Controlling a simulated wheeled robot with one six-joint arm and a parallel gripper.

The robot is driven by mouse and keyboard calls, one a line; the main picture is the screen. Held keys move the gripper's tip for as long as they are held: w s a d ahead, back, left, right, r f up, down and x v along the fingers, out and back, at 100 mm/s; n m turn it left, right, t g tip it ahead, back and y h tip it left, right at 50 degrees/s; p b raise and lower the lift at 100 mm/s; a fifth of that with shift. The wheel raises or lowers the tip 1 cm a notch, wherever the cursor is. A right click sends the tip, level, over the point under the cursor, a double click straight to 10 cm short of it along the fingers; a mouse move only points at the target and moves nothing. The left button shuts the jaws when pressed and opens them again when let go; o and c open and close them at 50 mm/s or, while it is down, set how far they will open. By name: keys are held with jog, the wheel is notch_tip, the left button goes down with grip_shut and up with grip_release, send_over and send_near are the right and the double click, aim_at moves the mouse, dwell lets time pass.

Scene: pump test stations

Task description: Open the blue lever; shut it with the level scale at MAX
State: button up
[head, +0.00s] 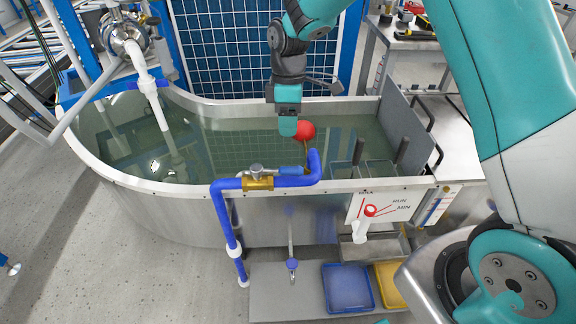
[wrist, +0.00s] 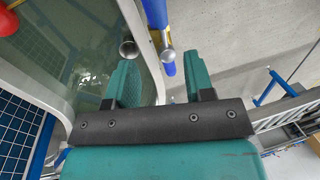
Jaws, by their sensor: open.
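The blue lever (head: 292,169) sits on the brass valve (head: 258,183) in the blue pipe, at the tank's front rim. It lies roughly along the pipe, pointing right. The level scale (head: 384,207) is a white plate on the tank's front, marked MAX, RUN and MIN, with red marks and a red hub; the exact reading is too small to tell. My gripper (head: 288,128) points down over the water, behind the lever and apart from it. In the wrist view its two teal fingers (wrist: 158,75) are spread and empty, with blue piping beyond them.
The tank (head: 180,190) holds greenish water. A red float ball (head: 305,131) is close beside my gripper. A white pipe (head: 152,90) enters at the left. Blue (head: 347,304) and yellow (head: 391,298) bins stand below the scale.

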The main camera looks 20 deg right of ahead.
aim_at(277, 173)
jog(key=f, duration=0.4)
jog(key=s+f, duration=0.1)
jog(key=f, duration=0.3)
jog(key=s+a+f, duration=0.1)
jog(key=f, duration=0.3)
jog(key=shift+s, duration=0.15)
jog(key=shift+c, duration=0.5)
grip_shut()
